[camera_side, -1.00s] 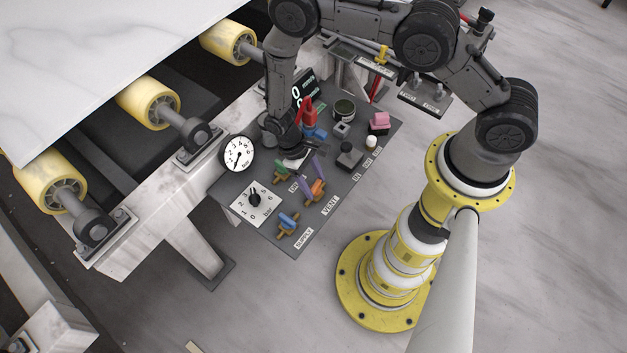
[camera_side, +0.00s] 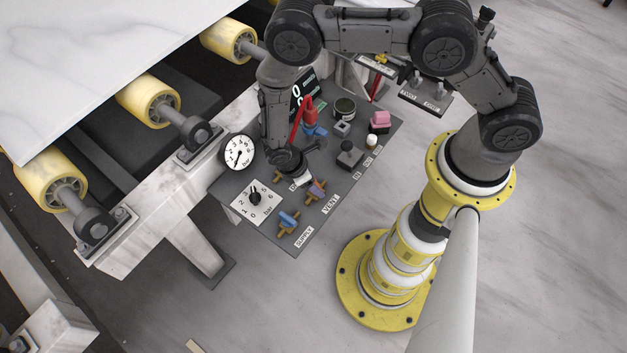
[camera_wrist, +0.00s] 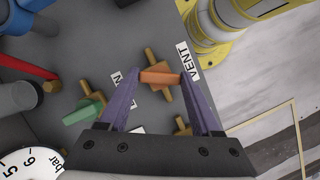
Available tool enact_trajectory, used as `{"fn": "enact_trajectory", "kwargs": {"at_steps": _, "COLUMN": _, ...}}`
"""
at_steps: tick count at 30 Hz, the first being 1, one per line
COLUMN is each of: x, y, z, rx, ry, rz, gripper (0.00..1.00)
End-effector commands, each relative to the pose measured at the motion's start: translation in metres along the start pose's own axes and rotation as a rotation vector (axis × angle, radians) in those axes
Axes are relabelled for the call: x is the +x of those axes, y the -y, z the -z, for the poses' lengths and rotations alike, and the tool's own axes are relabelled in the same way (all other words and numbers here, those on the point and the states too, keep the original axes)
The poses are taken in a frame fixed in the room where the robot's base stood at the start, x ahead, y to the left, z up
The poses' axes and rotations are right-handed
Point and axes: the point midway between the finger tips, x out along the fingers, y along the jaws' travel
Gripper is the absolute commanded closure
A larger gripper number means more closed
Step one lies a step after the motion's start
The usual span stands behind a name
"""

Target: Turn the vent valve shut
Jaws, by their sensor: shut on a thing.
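The vent valve has an orange handle (camera_wrist: 160,77) on a brass pipe, beside the VENT label (camera_wrist: 187,60). In the wrist view the handle lies across its pipe. My gripper (camera_wrist: 161,76) has its two purple fingers at the handle's two ends, shut on it. In the side view the vent valve (camera_side: 315,191) is mostly hidden by my fingers, between the VENT label and my wrist.
A green-handled valve (camera_wrist: 84,111) sits close to the left finger in the wrist view. A blue-handled valve (camera_side: 289,219) stands by the SUPPLY label. The panel also carries a dial (camera_side: 256,201), a round gauge (camera_side: 239,152) and a red lever (camera_side: 296,128).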

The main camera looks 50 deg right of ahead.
Motion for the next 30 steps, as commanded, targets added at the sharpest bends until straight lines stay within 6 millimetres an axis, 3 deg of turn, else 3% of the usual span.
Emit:
{"fn": "enact_trajectory", "kwargs": {"at_steps": 15, "x": -0.0013, "y": 0.0022, "z": 0.0000, "rx": -0.372, "ry": -0.002, "rz": -0.156, "gripper": 0.91}}
{"fn": "enact_trajectory", "kwargs": {"at_steps": 30, "x": -0.0010, "y": 0.0026, "z": -0.0003, "rx": -0.483, "ry": 0.000, "rz": -0.202, "gripper": 0.91}}
